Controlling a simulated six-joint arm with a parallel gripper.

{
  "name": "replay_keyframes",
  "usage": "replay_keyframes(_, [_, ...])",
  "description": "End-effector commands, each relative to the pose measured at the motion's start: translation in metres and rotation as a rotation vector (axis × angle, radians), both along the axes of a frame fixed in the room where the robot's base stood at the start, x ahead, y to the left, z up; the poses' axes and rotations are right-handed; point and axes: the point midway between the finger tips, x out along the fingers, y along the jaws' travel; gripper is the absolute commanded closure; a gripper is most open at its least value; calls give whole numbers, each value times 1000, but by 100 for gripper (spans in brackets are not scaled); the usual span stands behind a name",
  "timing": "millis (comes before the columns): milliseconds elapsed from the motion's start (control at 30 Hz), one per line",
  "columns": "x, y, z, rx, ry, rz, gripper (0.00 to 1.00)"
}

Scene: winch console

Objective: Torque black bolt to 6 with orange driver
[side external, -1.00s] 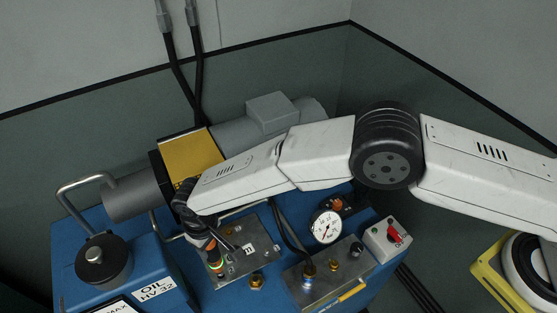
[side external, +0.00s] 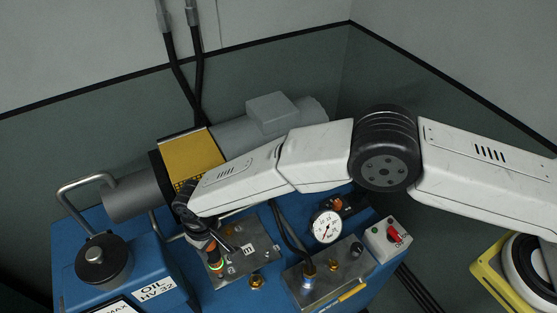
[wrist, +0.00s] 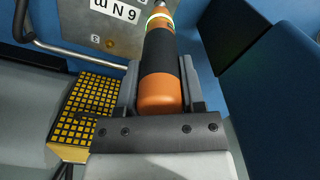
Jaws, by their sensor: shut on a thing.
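My gripper (wrist: 164,92) is shut on the orange driver (wrist: 163,92), which has a black grip band and a green ring near its front end. In the side view the driver (side external: 219,267) points down at the left metal plate (side external: 250,247), with my gripper (side external: 207,240) at its upper end. In the wrist view the driver's silver tip reaches the top edge, over the same plate (wrist: 125,42). I cannot make out the black bolt; the driver's working end hides that spot or it is too small to tell. The plate's torque label (wrist: 113,10) shows upside down.
A blue oil tank (side external: 160,272) with a black cap stands at left. A second metal block (side external: 325,275), a pressure gauge (side external: 327,227) and a switch box with a red knob (side external: 389,236) are at right. A yellow grille (wrist: 95,103) lies beside my gripper.

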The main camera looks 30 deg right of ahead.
Motion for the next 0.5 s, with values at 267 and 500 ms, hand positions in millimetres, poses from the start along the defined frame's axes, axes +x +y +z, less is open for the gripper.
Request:
replay_keyframes(267, [0, 0, -3, 2, -1, 0, 100])
replay_keyframes(500, [0, 0, -7, 1, -1, 0, 100])
